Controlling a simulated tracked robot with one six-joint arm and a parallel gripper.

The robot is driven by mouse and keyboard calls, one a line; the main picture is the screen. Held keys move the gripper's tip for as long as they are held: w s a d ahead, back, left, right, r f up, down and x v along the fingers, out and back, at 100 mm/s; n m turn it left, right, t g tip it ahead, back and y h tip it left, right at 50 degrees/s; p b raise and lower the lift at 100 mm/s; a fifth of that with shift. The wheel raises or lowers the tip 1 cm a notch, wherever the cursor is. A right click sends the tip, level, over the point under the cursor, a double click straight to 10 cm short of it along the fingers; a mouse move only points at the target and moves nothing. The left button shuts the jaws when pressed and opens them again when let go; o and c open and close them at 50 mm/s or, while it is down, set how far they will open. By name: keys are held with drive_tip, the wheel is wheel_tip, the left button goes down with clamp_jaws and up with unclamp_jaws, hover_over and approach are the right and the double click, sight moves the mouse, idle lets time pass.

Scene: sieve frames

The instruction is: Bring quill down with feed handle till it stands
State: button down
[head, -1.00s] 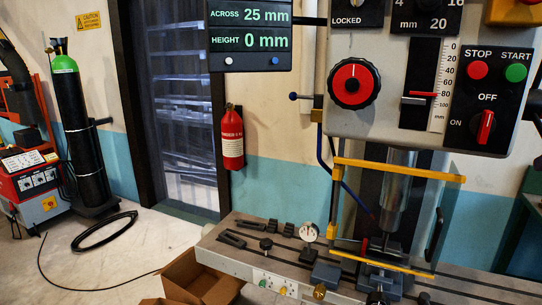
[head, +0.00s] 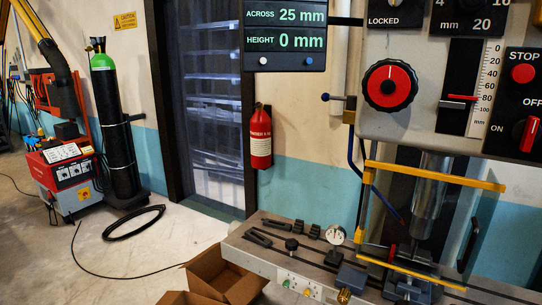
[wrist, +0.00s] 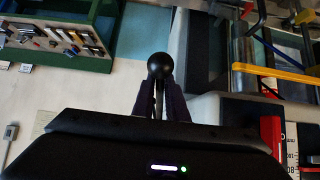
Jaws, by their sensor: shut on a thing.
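My gripper (wrist: 160,92) is in the wrist view, its dark fingers shut on a thin bar just below a black ball knob (wrist: 160,66), seemingly the feed handle. The handle's other end is hidden. In the head view neither my gripper nor this knob shows. The shiny quill (head: 430,185) hangs under the machine head, behind a yellow-edged clear guard (head: 435,174), above a vise on the table. The red depth pointer (head: 462,97) stands near 80 on the scale (head: 485,80). The display (head: 285,30) reads across 25 mm, height 0 mm.
The machine table (head: 250,250) carries clamps and a dial gauge (head: 335,234). A red knob (head: 390,87) and the switch panel (head: 523,105) are on the head. An open cardboard box (head: 225,275) lies in front.

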drive_tip(key=shift+w+d+f, duration=0.15)
drive_tip(key=shift+w+f, duration=0.25)
drive_tip(key=shift+f, duration=0.3)
drive_tip(key=shift+w+d+f, duration=0.1)
drive_tip(key=shift+w+f, duration=0.25)
drive_tip(key=shift+f, duration=0.3)
idle(3.1)
drive_tip(key=shift+r, duration=0.1)
idle(3.5)
